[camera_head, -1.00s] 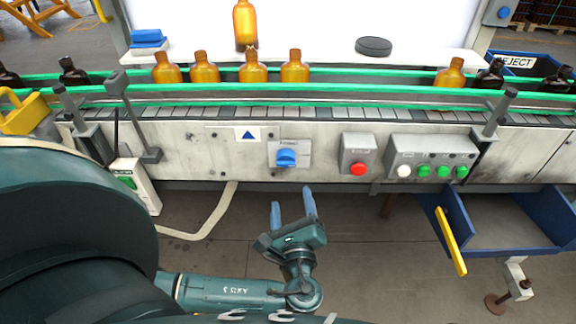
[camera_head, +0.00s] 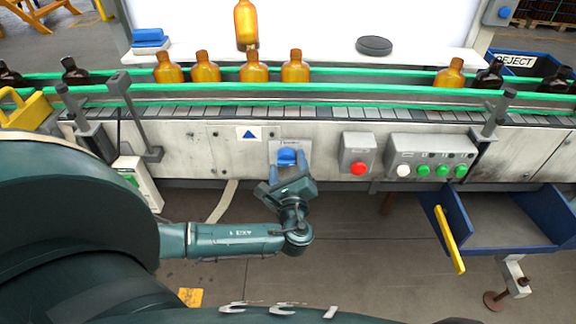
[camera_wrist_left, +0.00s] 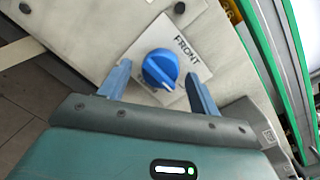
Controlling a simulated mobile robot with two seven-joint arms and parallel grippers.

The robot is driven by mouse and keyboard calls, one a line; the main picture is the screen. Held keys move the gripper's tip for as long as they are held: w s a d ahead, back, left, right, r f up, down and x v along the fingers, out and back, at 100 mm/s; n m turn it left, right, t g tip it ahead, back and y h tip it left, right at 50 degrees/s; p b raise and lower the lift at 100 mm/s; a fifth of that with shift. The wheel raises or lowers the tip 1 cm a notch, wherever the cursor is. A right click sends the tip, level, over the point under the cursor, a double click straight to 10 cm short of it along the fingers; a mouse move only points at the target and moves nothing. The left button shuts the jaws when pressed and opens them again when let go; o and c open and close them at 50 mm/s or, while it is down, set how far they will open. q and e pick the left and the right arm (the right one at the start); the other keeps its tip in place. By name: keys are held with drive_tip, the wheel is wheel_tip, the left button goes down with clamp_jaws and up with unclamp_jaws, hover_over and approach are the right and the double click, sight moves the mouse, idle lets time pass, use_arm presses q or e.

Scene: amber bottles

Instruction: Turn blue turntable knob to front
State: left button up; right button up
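The blue turntable knob (camera_head: 287,156) sits on a white label plate on the conveyor's front panel. My left gripper (camera_head: 288,164) is open at the knob. Its two blue fingers (camera_wrist_left: 158,88) stand one on each side of the knob, with gaps visible between fingers and knob. My right gripper is not in view.
A grey box with a red button (camera_head: 358,168) and a panel with white and green buttons (camera_head: 432,160) are right of the knob. Amber bottles (camera_head: 253,68) stand on the conveyor above.

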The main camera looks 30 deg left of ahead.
use_arm(q)
drive_tip(key=c, duration=0.9)
drive_tip(key=shift+c, duration=0.2)
